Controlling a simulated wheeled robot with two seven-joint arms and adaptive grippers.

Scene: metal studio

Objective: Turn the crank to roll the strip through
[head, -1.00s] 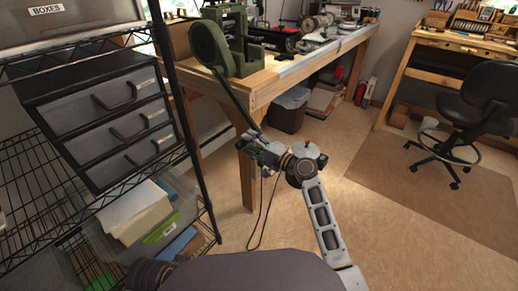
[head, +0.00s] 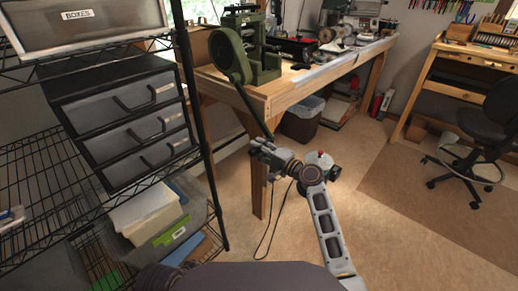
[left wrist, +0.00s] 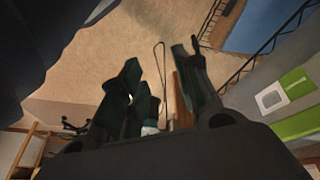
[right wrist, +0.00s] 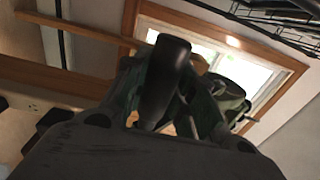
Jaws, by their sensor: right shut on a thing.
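The green rolling mill (head: 262,62) stands on the left end of the wooden workbench. Its round crank hub (head: 230,56) faces me, and the long crank arm (head: 250,108) slants down and right past the bench edge. My right gripper (head: 264,150) is shut on the crank handle at the arm's lower end, in front of the bench. In the right wrist view the dark handle (right wrist: 166,75) lies between the green fingers. My left gripper (left wrist: 160,90) is open and empty above the floor in the left wrist view; it is outside the head view. I cannot make out the strip.
A black wire shelf (head: 190,130) with a grey drawer unit (head: 128,122) stands close on the left. The workbench leg (head: 258,188) is just behind my right gripper. A bin (head: 302,122) sits under the bench. An office chair (head: 492,130) stands right; open floor lies between.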

